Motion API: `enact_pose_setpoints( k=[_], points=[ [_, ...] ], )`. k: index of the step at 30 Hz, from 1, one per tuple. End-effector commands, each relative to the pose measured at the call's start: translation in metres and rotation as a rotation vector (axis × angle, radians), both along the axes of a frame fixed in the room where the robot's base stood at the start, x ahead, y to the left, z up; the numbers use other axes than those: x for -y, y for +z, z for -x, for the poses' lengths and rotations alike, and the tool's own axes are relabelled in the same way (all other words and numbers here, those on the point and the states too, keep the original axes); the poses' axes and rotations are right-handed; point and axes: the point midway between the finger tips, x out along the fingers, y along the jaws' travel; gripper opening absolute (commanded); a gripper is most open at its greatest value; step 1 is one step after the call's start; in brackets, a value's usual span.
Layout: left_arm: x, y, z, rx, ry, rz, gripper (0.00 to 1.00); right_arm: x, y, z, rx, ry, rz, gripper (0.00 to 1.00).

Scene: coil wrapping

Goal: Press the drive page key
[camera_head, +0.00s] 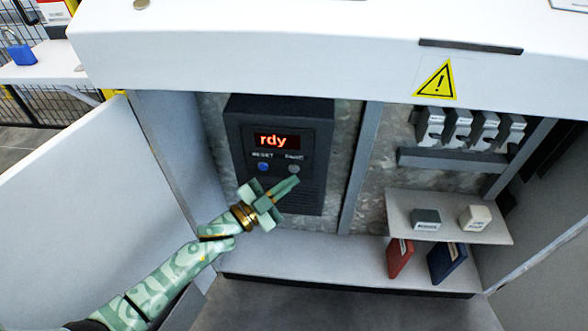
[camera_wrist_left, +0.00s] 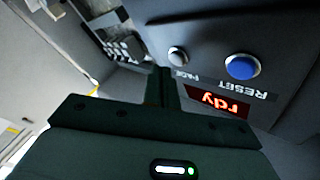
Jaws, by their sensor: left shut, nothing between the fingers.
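The drive (camera_head: 312,190) is a dark box inside the open cabinet, with a red display (camera_head: 277,141) reading "rdy". Below the display are a blue RESET key (camera_head: 263,167) and a grey page key (camera_head: 293,168). My left gripper (camera_head: 291,183) is shut and empty, with its fingertips just below the page key in the head view. In the left wrist view the grey PAGE key (camera_wrist_left: 177,56) lies just beyond my fingertips (camera_wrist_left: 161,72), and the blue RESET key (camera_wrist_left: 242,67) is to its right. I cannot tell whether the fingertips touch the panel. My right gripper is not in view.
The cabinet door (camera_head: 85,190) stands open at the left. A divider (camera_head: 360,170) separates the drive from breakers (camera_head: 470,127) and a shelf (camera_head: 450,207) with two small blocks. A red binder (camera_head: 399,257) and a blue one (camera_head: 446,262) are below the shelf.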

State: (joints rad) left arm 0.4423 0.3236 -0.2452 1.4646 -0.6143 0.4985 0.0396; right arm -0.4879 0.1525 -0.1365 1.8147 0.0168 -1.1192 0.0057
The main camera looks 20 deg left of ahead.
Motion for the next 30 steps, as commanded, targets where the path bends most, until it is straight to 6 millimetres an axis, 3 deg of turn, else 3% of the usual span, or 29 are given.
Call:
enact_pose_setpoints(
  k=[30],
  points=[
    [-0.0027,0.0005,-0.0091,0.000,0.000,0.000,0.00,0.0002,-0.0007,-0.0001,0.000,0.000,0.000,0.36]
  ],
)
